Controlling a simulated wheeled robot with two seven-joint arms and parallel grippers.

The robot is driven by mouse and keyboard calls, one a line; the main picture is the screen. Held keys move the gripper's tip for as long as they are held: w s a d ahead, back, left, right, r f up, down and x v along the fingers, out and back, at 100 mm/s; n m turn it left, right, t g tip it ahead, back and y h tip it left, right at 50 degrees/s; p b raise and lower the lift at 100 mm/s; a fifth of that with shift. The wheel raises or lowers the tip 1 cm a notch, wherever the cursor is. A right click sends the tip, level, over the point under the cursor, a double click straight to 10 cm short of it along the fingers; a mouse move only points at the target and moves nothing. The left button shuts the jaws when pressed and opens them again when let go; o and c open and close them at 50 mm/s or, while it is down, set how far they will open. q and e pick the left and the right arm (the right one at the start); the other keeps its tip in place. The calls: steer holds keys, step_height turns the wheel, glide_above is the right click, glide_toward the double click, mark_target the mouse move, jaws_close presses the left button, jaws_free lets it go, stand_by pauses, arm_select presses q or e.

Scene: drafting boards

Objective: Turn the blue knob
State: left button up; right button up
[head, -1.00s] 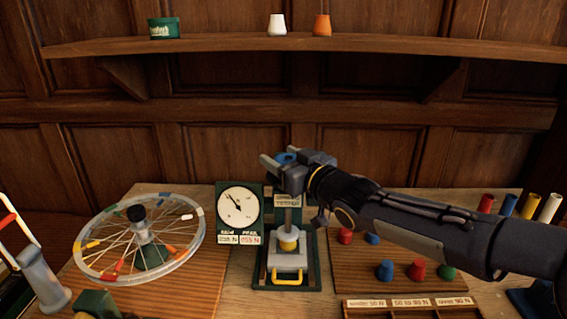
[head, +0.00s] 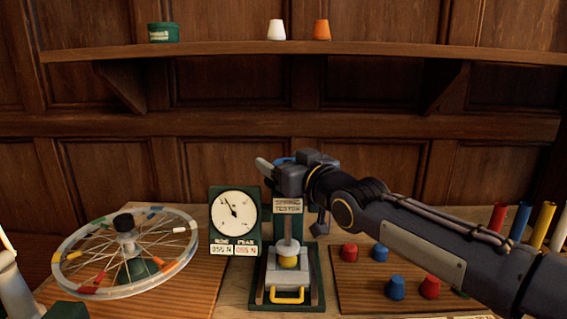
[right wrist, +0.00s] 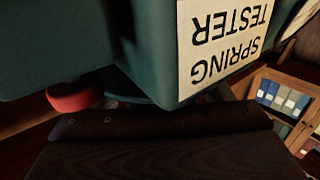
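The blue knob (head: 284,160) sits at the top of the green spring tester (head: 316,283). Only a sliver of it shows in the head view, between and behind the fingers. My right gripper (head: 289,168) is at the knob, with a finger to its left and the gripper body to its right. The fingers hide whether they press on it. In the right wrist view the upside-down label of the spring tester (right wrist: 165,30) fills the upper part, very close.
A gauge (head: 235,216) stands left of the tester, and a spoked wheel (head: 80,279) further left. Red and blue caps (head: 396,288) lie on the right board under my right arm. Colored tubes (head: 521,221) stand far right. A shelf (head: 220,51) crosses above.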

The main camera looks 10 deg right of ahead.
steer(key=shift+o, duration=0.2)
steer(key=shift+s, duration=0.1)
steer(key=shift+s+d, duration=0.15)
steer(key=shift+s, duration=0.15)
steer(key=p+v, duration=0.1)
steer(key=v, duration=0.1)
steer(key=p+v, duration=0.1)
steer(key=v, duration=0.2)
steer(key=shift+s+d+r, duration=0.1)
steer(key=shift+s+r, duration=0.1)
steer(key=shift+s, duration=0.1)
steer(key=shift+s+d+f+p, duration=0.25)
steer(key=shift+s+p, duration=0.15)
steer(key=shift+s, duration=0.2)
